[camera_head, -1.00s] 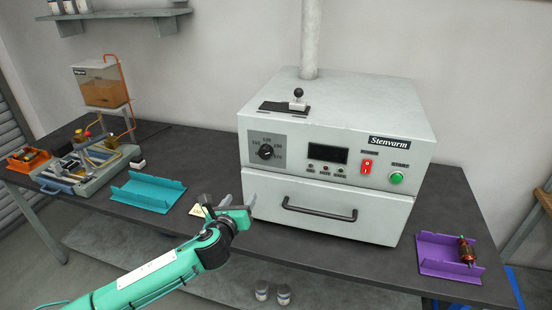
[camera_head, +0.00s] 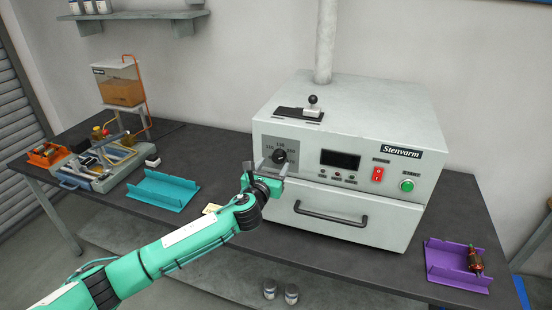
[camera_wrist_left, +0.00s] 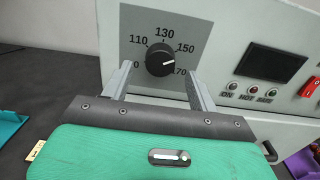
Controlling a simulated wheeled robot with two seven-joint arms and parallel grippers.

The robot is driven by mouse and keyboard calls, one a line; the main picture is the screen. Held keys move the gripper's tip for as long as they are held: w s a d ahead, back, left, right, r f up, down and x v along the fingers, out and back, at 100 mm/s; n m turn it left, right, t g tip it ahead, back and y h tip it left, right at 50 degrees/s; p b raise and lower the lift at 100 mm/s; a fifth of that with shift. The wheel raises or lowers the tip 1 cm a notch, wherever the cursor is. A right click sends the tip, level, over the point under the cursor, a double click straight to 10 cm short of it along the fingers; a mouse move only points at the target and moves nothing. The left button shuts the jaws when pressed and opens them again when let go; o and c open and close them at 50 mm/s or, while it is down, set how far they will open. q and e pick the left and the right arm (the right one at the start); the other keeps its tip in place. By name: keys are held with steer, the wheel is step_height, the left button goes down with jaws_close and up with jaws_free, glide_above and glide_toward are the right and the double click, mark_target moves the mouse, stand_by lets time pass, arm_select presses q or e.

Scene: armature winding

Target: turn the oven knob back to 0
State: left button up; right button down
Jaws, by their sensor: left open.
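The black oven knob (camera_head: 279,156) sits on a grey dial plate on the white oven's front (camera_head: 370,195). In the left wrist view the knob (camera_wrist_left: 160,60) shows a white pointer line aimed right, between the 150 and 170 marks; the 0 mark is at its lower left. My left gripper (camera_head: 271,165) is just in front of the dial. In the left wrist view its open fingers (camera_wrist_left: 158,74) lie left and right below the knob, apart from it. My right gripper is not in view.
Right of the dial are a dark display (camera_head: 340,160), a red switch (camera_head: 377,174) and a green button (camera_head: 407,185). The oven door handle (camera_head: 330,215) is below. A teal tray (camera_head: 162,190) lies left, a purple tray (camera_head: 445,275) with a copper-wound part (camera_head: 475,262) right.

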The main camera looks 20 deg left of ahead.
mark_target(277, 160)
arm_select(q)
steer(key=shift+w, duration=1.6)
steer(key=shift+c, duration=0.2)
steer(key=c, duration=0.9)
